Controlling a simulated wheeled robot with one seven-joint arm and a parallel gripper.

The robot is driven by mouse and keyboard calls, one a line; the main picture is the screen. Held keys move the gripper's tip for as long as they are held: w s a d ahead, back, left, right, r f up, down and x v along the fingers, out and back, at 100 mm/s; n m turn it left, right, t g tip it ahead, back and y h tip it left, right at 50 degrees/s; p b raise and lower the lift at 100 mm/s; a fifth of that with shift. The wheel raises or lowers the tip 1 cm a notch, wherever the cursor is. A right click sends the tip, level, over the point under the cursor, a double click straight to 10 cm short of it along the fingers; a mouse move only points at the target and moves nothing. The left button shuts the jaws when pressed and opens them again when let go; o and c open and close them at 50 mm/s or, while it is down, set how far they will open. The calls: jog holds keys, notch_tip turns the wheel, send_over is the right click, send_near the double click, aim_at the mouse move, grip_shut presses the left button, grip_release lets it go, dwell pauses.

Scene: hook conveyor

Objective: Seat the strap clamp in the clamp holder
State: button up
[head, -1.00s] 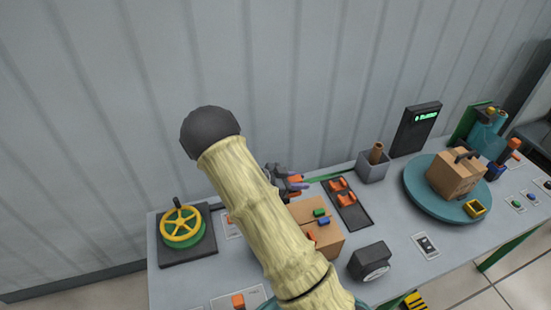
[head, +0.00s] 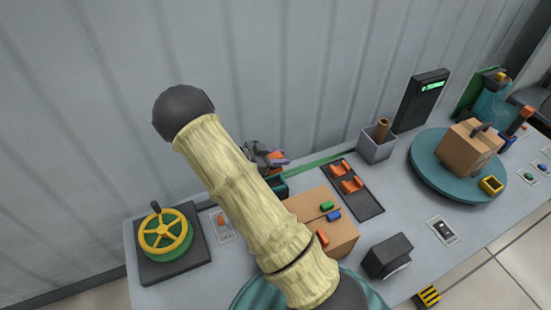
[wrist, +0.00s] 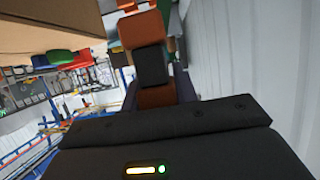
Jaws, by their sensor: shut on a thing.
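My gripper (head: 266,158) is partly hidden behind my arm in the head view, near the back edge of the table. In the wrist view it is shut on an orange piece with a dark middle (wrist: 147,32), which looks like the strap clamp. A bit of orange shows at the jaws in the head view. A dark tray (head: 368,203) with two orange clips (head: 346,175) lies to the right of the gripper. A small teal box (head: 278,184) stands just below the gripper, partly hidden. I cannot tell which of these is the clamp holder.
A cardboard box (head: 340,240) with small coloured pieces stands before the tray. A yellow handwheel (head: 165,232) is at left. A grey bin (head: 377,148), a black display (head: 420,98) and a teal turntable (head: 430,178) with a carton are at right. The wall is close behind.

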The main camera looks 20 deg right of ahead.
aim_at(278, 169)
jog(key=shift+s, duration=0.1)
jog(key=shift+f+b, duration=1.85)
jog(key=shift+f, duration=0.55)
jog(key=shift+a+f, duration=0.15)
jog(key=shift+f, duration=0.25)
dwell(0.4)
jog(key=shift+f+b, duration=0.6)
jog(key=shift+f, duration=0.5)
dwell(0.4)
jog(key=o, duration=1.1)
